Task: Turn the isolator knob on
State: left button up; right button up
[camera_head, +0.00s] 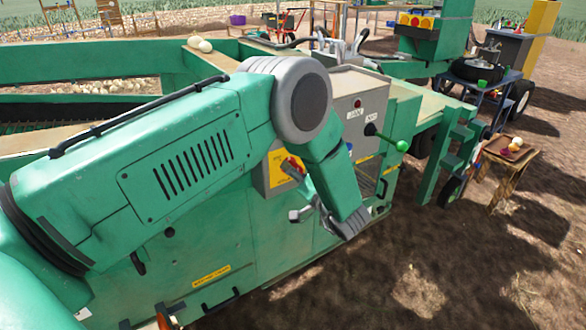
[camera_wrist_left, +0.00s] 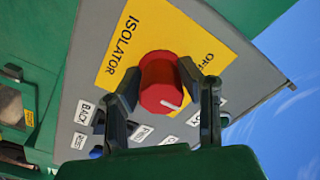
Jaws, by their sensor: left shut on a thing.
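The red isolator knob (camera_wrist_left: 162,84) sits on a yellow plate (camera_wrist_left: 140,40) marked ISOLATOR, with OFF lettering at its right in the left wrist view. A white mark on the knob's face points to the lower right there. My left gripper (camera_wrist_left: 160,82) has one finger on each side of the knob and is shut on it. In the head view, the knob (camera_head: 292,167) shows partly behind my left gripper (camera_head: 298,180), on the grey control box's yellow plate (camera_head: 277,172). My right gripper is in neither view.
The grey control box (camera_head: 345,90) has a lever with a green ball (camera_head: 402,145) to the right. Labelled controls (camera_wrist_left: 85,112) lie close below the knob in the left wrist view. A small wooden table (camera_head: 515,160) stands at the right, with bare ground in front.

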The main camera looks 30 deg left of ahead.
pick_arm(q)
jog(key=m, duration=0.4)
jog(key=shift+w+d+r+m+p, duration=0.1)
jog(key=shift+d+m+p, duration=0.05)
jog(key=shift+m+p, duration=0.2)
jog(key=m, duration=0.4)
jog(key=shift+d+m, duration=0.1)
jog(key=shift+m, duration=0.15)
jog(key=o, duration=1.1)
jog(key=shift+o, duration=0.2)
jog(key=shift+w+f, duration=0.15)
jog(key=shift+f, duration=0.05)
jog(key=shift+s+d+r, duration=0.2)
jog(key=shift+s+d, duration=0.05)
jog(key=shift+d, duration=0.05)
jog(key=v, duration=1.1)
jog(key=shift+d+f, duration=0.25)
